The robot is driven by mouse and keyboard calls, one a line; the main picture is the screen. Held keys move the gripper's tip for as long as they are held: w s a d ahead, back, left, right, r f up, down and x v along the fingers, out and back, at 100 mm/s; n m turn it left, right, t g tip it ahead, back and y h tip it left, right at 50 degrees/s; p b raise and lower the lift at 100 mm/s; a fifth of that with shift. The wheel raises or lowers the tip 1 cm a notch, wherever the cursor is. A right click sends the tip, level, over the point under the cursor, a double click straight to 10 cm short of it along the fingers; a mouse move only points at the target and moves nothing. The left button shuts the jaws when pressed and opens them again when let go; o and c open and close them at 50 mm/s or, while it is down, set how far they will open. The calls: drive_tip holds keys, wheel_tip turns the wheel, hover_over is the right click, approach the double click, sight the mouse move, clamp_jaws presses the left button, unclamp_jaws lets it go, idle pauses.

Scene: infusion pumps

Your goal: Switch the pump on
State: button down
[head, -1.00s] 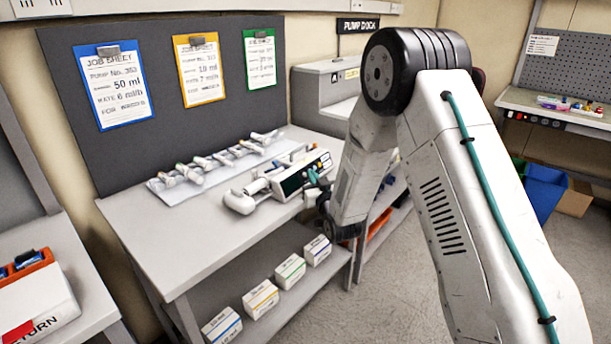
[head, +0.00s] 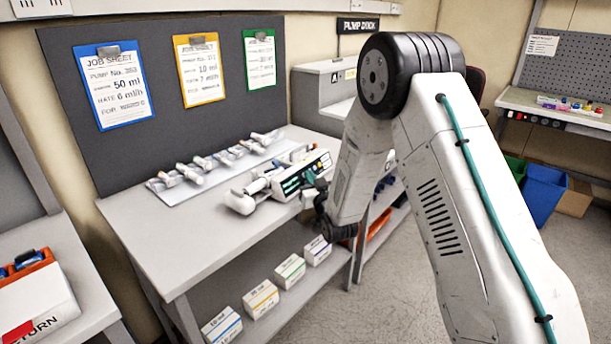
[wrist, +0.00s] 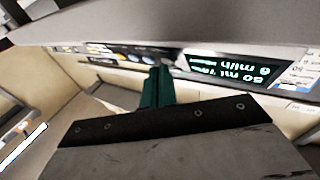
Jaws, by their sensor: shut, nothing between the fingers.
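The pump (head: 317,166) is a white unit with a dark front panel, lying on the bench beside a row of syringes. Its screen (head: 290,186) is lit with teal marks in the head view. In the wrist view the screen (wrist: 235,68) shows upside-down text reading about 50 ml and 6 ml/h. My gripper (head: 311,179) is at the pump's front, its teal fingers shut and empty. In the wrist view the closed fingertips (wrist: 159,72) point at the panel beside the screen, close to its buttons. Whether they touch it I cannot tell.
Several syringes (head: 213,160) lie on a white rack behind the pump. The bench (head: 170,235) is clear at its front left. Small boxes (head: 261,298) stand on the shelf below. A blue-framed job sheet (head: 113,85) hangs on the board behind.

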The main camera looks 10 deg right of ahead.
drive_tip(key=shift+s+d, duration=0.1)
idle(0.3)
drive_tip(key=shift+s+d+r, duration=0.3)
drive_tip(key=shift+s+d, duration=0.05)
drive_tip(key=shift+s, duration=0.05)
drive_tip(key=s+d+r, duration=0.2)
drive_tip(key=s+d, duration=0.1)
drive_tip(key=shift+s, duration=0.25)
idle(0.4)
idle(0.6)
